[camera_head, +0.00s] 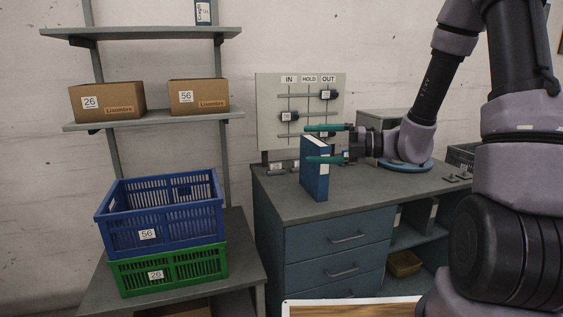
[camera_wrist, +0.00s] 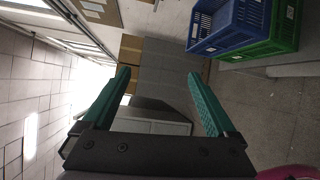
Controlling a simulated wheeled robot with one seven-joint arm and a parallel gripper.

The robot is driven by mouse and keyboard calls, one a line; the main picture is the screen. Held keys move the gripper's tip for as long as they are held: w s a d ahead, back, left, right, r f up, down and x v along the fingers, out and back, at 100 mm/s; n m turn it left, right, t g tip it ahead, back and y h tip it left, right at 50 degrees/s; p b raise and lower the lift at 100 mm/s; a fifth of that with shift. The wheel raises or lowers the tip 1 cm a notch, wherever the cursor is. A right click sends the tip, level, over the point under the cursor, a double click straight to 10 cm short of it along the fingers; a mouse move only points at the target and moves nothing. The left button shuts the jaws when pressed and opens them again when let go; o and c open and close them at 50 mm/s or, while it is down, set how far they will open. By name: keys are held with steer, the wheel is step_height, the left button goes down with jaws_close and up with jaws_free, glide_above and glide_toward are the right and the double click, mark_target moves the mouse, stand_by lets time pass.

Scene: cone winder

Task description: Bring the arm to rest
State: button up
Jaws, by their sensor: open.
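My gripper (camera_head: 326,144) is at the end of my arm, over the left part of the grey desk (camera_head: 295,207) in the head view. Its two green fingers point left and stand apart. A blue binder (camera_head: 315,180) stands upright on the desk and overlaps the fingers in this view. I cannot tell from the head view whether they touch it. In the wrist view the open fingers (camera_wrist: 162,80) have nothing between them, only the far floor and boxes behind.
A blue crate (camera_head: 160,242) sits on a green crate (camera_head: 170,270) at the left, also seen in the wrist view (camera_wrist: 215,28). Shelves above hold two cardboard boxes (camera_head: 107,102). A board marked IN, HOLD, OUT (camera_head: 267,115) stands behind the desk.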

steer(key=s+d+r+n+g+h, duration=0.3)
steer(key=s+n+h, duration=0.65)
steer(key=n, duration=0.85)
steer(key=s+d+r+n+t+h, duration=0.2)
steer(key=d+r+n+t, duration=0.1)
steer(key=d+n, duration=0.3)
steer(key=s+d+r+n+t+h, duration=0.3)
steer(key=d+r+n, duration=0.3)
steer(key=d+n, duration=0.1)
steer(key=shift+s+r+n+t, duration=0.25)
steer(key=shift+r+n+t, duration=0.05)
steer(key=shift+n, duration=0.6)
